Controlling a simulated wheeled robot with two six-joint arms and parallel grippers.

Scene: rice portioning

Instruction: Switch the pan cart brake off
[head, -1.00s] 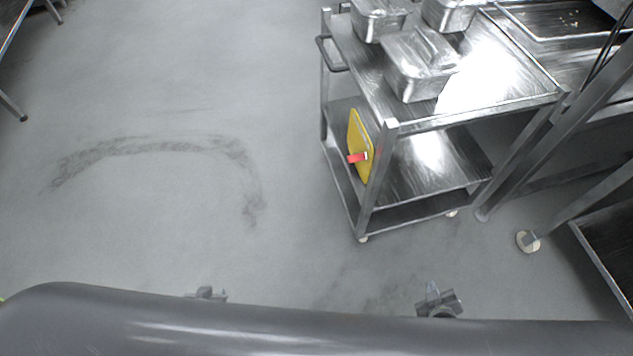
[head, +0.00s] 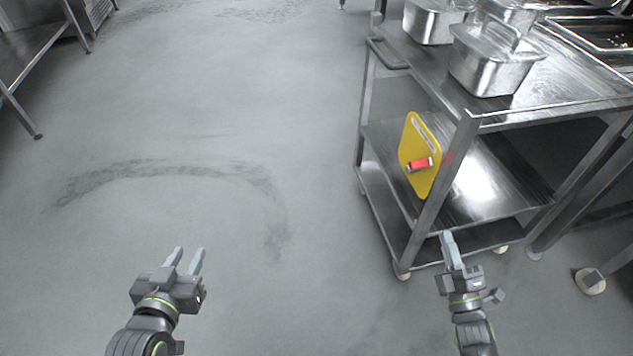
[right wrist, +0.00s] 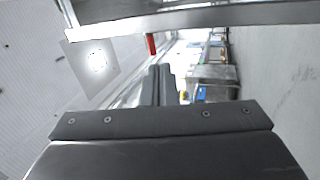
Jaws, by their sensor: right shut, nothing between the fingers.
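The pan cart (head: 468,120) is a steel cart with shelves on the right of the head view. A yellow plate (head: 410,150) with a red brake lever (head: 420,164) is on its near left side. The lever points roughly sideways, tilted slightly. In the right wrist view a red piece (right wrist: 151,44), likely the lever, shows beyond the fingers. My right gripper (head: 449,246) is shut and empty, in front of the cart's near corner and below the plate, apart from the lever. My left gripper (head: 189,261) is open and empty over bare floor.
Lidded metal pans (head: 490,65) stand on the cart's top. A cart handle (head: 388,54) sticks out at the left. A steel table (head: 30,55) is at the far left. A round foot (head: 590,282) stands at the right. The floor (head: 220,130) left of the cart is clear.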

